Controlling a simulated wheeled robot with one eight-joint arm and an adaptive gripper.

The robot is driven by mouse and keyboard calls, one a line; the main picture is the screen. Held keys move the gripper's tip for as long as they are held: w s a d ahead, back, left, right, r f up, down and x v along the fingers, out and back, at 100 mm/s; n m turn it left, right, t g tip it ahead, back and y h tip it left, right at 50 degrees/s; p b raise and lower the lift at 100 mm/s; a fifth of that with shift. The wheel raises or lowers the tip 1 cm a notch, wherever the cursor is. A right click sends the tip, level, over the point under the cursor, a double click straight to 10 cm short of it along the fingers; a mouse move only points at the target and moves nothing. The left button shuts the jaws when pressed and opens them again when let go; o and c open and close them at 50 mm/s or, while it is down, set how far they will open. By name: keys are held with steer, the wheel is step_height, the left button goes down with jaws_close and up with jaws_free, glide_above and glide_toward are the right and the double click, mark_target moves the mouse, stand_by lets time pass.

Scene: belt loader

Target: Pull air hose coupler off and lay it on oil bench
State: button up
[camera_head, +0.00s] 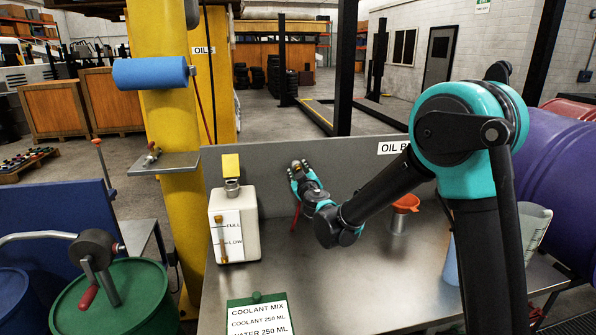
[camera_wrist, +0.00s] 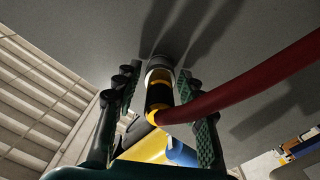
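In the wrist view, the air hose coupler (camera_wrist: 158,94) is a dark sleeve with yellow bands, up against a round metal fitting (camera_wrist: 160,64) at a grey surface. A thick red hose (camera_wrist: 250,80) runs from it to the right. My gripper (camera_wrist: 157,85) has its fingers on either side of the coupler, with gaps showing; contact is not visible. In the head view, my gripper (camera_head: 299,171) is at the oil bench's grey backboard, and a bit of red hose (camera_head: 295,216) hangs below.
A white coolant jug (camera_head: 235,240) stands left on the bench, with a green clipboard (camera_head: 260,314) in front. An orange funnel (camera_head: 405,203) and a clear measuring jug (camera_head: 535,225) are to the right. A yellow column (camera_head: 165,40) rises behind. The bench middle is clear.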

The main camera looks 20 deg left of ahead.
jaws_close()
steer(key=shift+v, duration=0.75)
stand_by(0.8)
steer(key=shift+v, duration=1.45)
